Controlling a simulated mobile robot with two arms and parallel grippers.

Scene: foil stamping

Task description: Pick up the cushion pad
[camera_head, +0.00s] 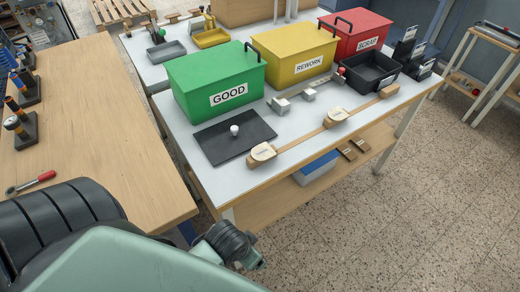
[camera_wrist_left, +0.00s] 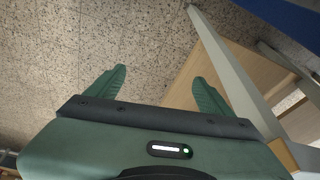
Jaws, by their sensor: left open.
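A flat dark pad (camera_head: 222,142), which may be the cushion pad, lies on the near left part of the grey-topped table. A small white knob-like piece (camera_head: 234,130) stands on it. My left gripper (camera_wrist_left: 160,76) is open and empty in the left wrist view, with floor and the table's leg and lower shelf beyond its fingers. In the head view my left arm comes in at the bottom left, short of the table's near edge; its fingers cannot be made out there. The pad does not show in the wrist view. My right gripper is not in view.
Green GOOD (camera_head: 213,82), yellow REWORK (camera_head: 296,52) and red SCRAP (camera_head: 354,34) boxes line the table's back. A wooden strip with rounded blocks (camera_head: 262,152) runs along its front edge. A black tray (camera_head: 371,74) stands right. A wooden workbench (camera_head: 105,140) is at left.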

